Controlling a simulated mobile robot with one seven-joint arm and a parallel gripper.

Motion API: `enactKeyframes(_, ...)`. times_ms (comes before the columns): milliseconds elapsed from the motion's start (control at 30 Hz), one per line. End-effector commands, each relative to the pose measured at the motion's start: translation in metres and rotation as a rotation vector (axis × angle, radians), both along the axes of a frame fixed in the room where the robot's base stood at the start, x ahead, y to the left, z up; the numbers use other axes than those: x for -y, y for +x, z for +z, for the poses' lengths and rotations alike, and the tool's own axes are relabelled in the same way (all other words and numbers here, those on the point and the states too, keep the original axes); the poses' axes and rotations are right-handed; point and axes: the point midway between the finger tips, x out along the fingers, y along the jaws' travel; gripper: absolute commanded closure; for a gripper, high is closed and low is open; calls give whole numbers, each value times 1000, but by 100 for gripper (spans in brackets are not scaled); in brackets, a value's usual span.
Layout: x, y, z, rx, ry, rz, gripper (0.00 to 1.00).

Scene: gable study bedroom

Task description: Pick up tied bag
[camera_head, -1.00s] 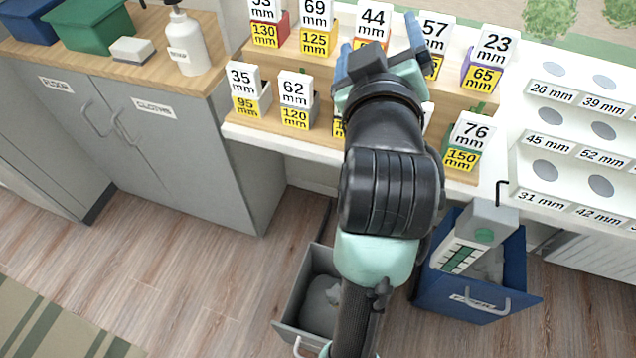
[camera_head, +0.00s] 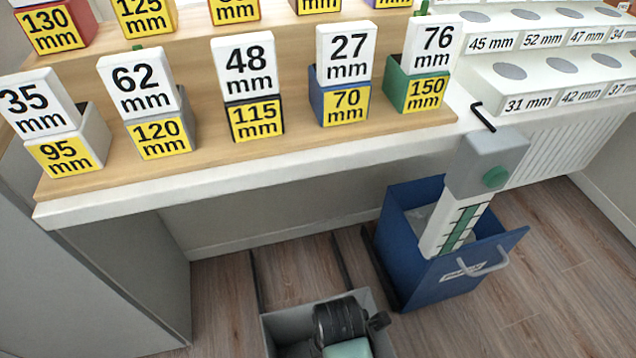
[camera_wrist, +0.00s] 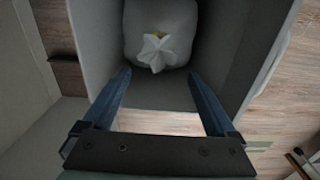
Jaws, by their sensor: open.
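The tied bag (camera_wrist: 160,35) is pale grey-white with a gathered, knotted top and a small yellowish tie. In the wrist view it lies inside a grey drawer-like bin (camera_wrist: 95,45), against its far end. My gripper (camera_wrist: 165,85) is open, its two blue fingers apart and pointing into the bin, with nothing between them. The knot is just beyond the fingertips, apart from them. In the head view the grey bin (camera_head: 285,322) is at the bottom edge; my arm hides its inside, and the bag does not show there.
Above is a counter edge (camera_head: 250,180) with several number-labelled boxes. Wood floor (camera_head: 215,290) is free left of the grey bin.

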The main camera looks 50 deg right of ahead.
Motion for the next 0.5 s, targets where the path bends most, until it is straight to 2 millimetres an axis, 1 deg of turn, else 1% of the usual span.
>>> enactKeyframes(33,0,-3,-8,-7,4,2,8)
enactKeyframes(67,0,-3,-12,-9,5,3,8)
enactKeyframes(300,0,-3,-57,-9,5,4,8)
enactKeyframes(400,0,-2,-71,-7,4,4,8)
enactKeyframes(500,0,-2,-78,-6,3,4,8)
